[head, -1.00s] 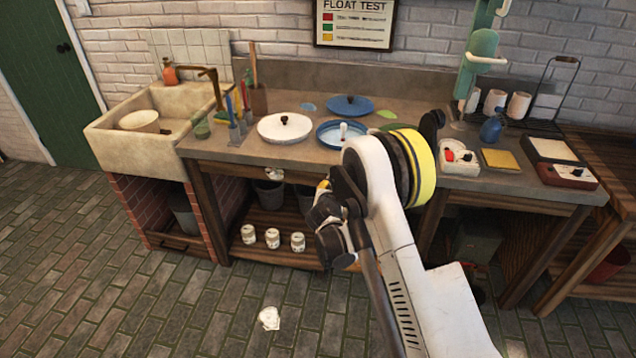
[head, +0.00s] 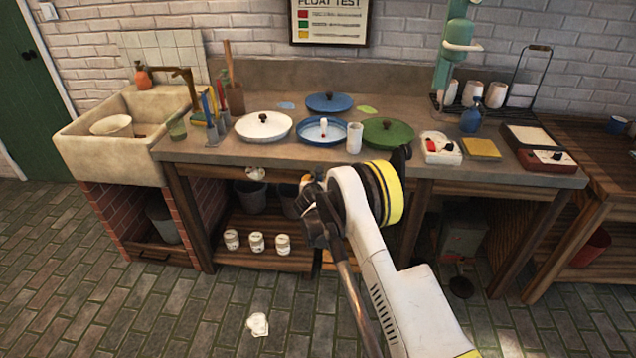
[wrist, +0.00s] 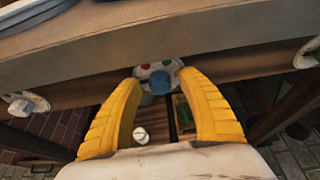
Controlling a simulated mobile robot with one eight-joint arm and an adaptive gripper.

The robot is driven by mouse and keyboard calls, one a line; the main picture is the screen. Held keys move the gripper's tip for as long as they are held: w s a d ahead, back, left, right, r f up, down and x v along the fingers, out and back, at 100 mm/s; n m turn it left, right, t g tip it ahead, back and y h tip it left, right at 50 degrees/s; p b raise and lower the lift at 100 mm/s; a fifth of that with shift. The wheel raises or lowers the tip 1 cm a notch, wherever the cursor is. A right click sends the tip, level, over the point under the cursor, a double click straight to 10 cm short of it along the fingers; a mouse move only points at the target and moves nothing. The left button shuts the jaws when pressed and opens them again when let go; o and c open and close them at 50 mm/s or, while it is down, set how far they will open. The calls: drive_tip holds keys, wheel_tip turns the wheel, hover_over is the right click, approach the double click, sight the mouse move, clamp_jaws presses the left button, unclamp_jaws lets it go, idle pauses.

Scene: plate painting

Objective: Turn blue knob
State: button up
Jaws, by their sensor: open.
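The blue knob (wrist: 160,83) sits on a round white plate (wrist: 148,70) with red and green marks, on the wooden front below the counter edge. My gripper (wrist: 160,75) is open, with one yellow finger on each side of the knob in the wrist view. I cannot tell whether either finger touches it. In the head view my gripper (head: 307,180) is at the counter front, and my arm hides the blue knob there.
A white knob (head: 255,173) is on the counter front to the left; it also shows in the wrist view (wrist: 20,106). Another fixture (wrist: 308,52) is at the right. Several dishes, including a green one (head: 388,132), stand on the counter (head: 290,157) above.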

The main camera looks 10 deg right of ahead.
clamp_jaws()
idle(0.3)
drive_tip(key=m+t+y, duration=0.1)
drive_tip(key=m+y, duration=0.1)
drive_tip(key=m, duration=0.2)
drive_tip(key=shift+d, duration=0.15)
drive_tip(key=m+t+y, duration=0.2)
drive_tip(key=m, duration=0.2)
drive_tip(key=shift+y, duration=0.4)
idle(0.4)
